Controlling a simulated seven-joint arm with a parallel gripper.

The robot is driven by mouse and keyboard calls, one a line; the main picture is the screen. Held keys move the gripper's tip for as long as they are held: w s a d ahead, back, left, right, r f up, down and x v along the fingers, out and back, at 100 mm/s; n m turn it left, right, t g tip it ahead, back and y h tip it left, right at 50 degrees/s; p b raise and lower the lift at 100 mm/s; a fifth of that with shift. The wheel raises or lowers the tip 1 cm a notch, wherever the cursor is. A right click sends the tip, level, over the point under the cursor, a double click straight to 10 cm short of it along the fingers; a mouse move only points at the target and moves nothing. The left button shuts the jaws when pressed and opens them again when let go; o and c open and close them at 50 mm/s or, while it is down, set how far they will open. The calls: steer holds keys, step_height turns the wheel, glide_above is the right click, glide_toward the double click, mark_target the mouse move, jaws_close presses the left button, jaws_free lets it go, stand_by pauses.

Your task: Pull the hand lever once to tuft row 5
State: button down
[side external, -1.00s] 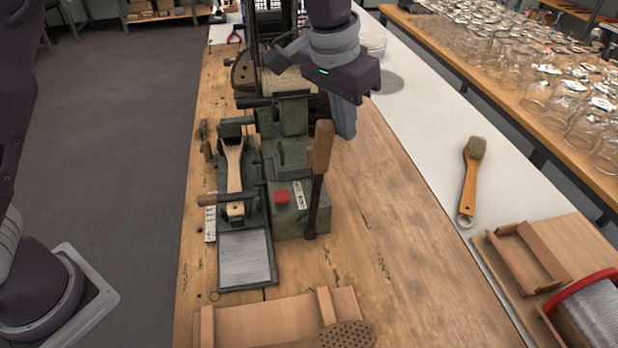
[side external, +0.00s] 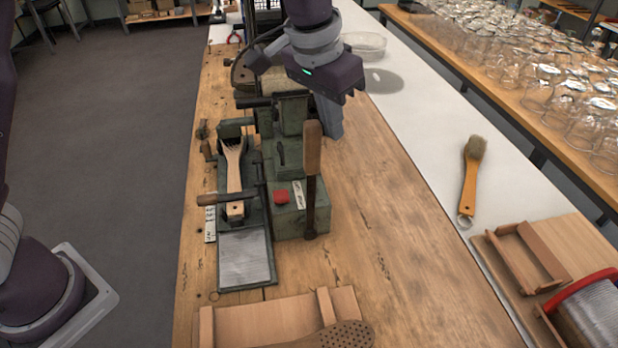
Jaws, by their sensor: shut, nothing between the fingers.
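The hand lever (side external: 312,180) has a wooden grip and a dark shaft. It stands upright at the right side of the green tufting machine (side external: 290,222). My gripper (side external: 329,134) points down just behind and to the right of the lever's grip. It is shut and empty, and appears apart from the lever.
A red button (side external: 281,196) sits on the machine's base. A wooden tray (side external: 270,322) and a perforated brush head (side external: 347,334) lie in front. A finished brush (side external: 469,180) lies on the white strip at right. The bench right of the lever is clear.

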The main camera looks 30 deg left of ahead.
steer(key=s+a+f, duration=0.3)
steer(key=s+a, duration=0.4)
steer(key=s+a+f, duration=0.4)
steer(key=s+a, duration=0.3)
steer(key=shift+s+a+g, duration=0.3)
steer(key=shift+s+a, duration=0.05)
steer(key=shift+s, duration=0.05)
stand_by(2.2)
step_height(320, 180, up, 24)
steer(key=w+d, duration=0.2)
stand_by(2.2)
steer(key=shift+w+d, duration=0.1)
